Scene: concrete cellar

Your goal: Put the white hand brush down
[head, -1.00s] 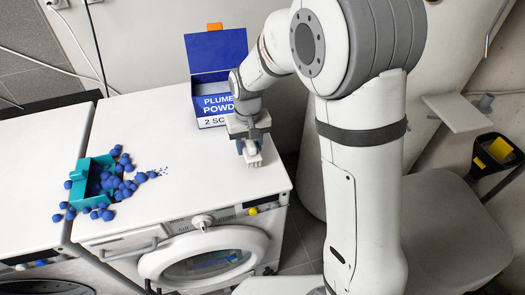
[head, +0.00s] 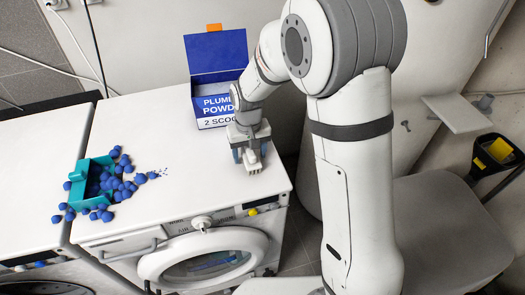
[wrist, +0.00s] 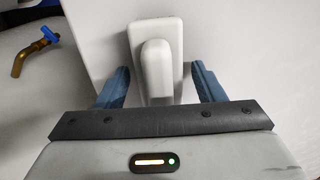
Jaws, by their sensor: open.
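The white hand brush (head: 254,166) is at the front right of the white washing machine top (head: 190,165), near its edge. In the wrist view the brush (wrist: 158,50) lies between two blue fingers, with a visible gap on either side. My gripper (head: 249,153) points down around the brush and is open. It also shows in the wrist view (wrist: 162,86). The brush appears to rest on the top; its underside is hidden.
A blue powder box (head: 214,100) stands just behind my gripper. A teal container (head: 78,187) with spilled blue balls (head: 104,200) lies on the left. The middle of the top is mostly clear. A brass tap (wrist: 30,55) shows in the wrist view.

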